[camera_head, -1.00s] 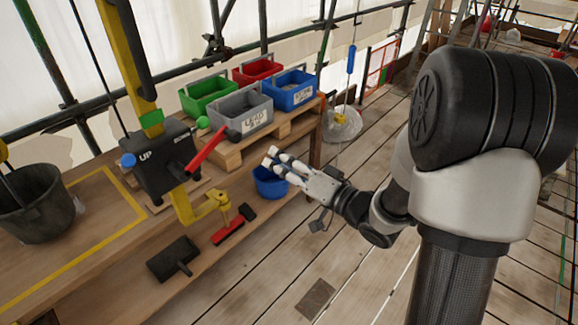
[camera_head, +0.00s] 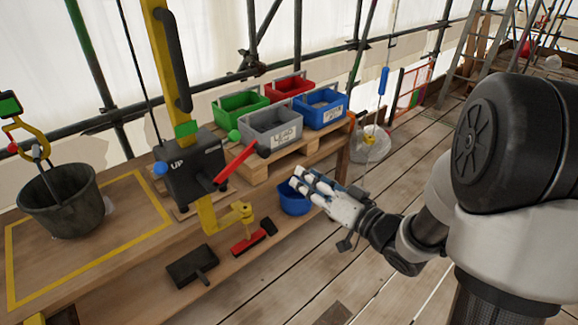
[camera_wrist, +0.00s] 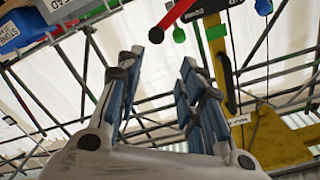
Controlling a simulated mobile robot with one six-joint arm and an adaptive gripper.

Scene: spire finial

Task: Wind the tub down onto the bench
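The black tub (camera_head: 62,205) hangs from a yellow hook (camera_head: 28,135) at the left, over the yellow-outlined part of the wooden bench (camera_head: 125,235). I cannot tell whether its base touches the bench. The winch box (camera_head: 188,170), marked UP, stands on a yellow post and has a red crank (camera_head: 236,164) with a dark knob (camera_head: 263,148). The crank also shows in the wrist view (camera_wrist: 178,14), with its dark knob upper centre. My gripper (camera_head: 303,183) is open and empty, to the right of and below the crank, apart from it. In the wrist view its fingers (camera_wrist: 160,85) are spread.
Green (camera_head: 238,104), grey (camera_head: 270,130), red (camera_head: 288,87) and blue (camera_head: 320,107) crates stand on a pallet behind the crank. A red brush (camera_head: 248,243) and a dark float (camera_head: 192,266) lie below. The right floor is mostly clear.

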